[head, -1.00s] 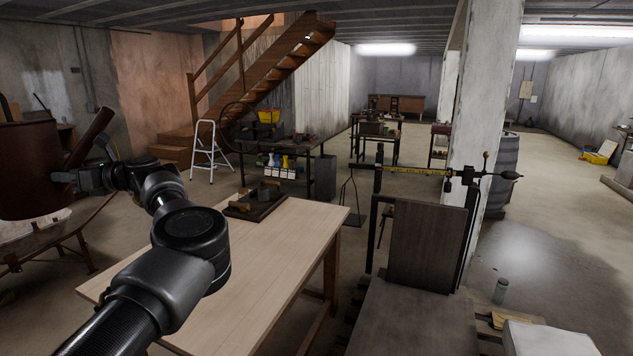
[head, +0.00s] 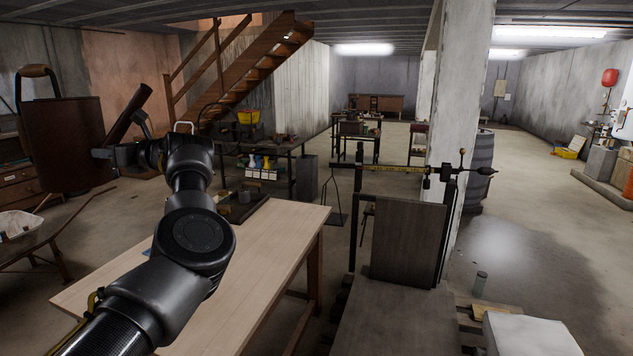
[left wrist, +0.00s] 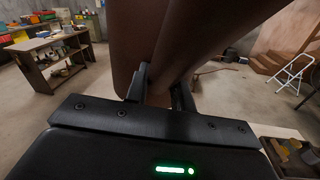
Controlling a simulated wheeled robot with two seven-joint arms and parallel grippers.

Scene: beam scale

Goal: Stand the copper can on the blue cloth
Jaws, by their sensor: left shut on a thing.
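The copper can (head: 62,145) is a large dark brown can with an arched handle on top and a long spout slanting up to the right. My left gripper (head: 103,154) is shut on the can at its right side, below the spout. The can hangs roughly upright in the air, left of the pale wooden table (head: 275,255). In the left wrist view the can (left wrist: 185,35) fills the top middle, between and beyond the fingers (left wrist: 160,92). A small blue patch (head: 147,251) shows on the table beside my arm; it may be the blue cloth, mostly hidden. My right gripper is out of view.
A dark tray (head: 240,211) with weights lies at the table's far edge. A beam scale (head: 405,172) with a dark platform stands right of the table. A wheelbarrow-like frame (head: 45,235) stands at the left. The table's right part is bare.

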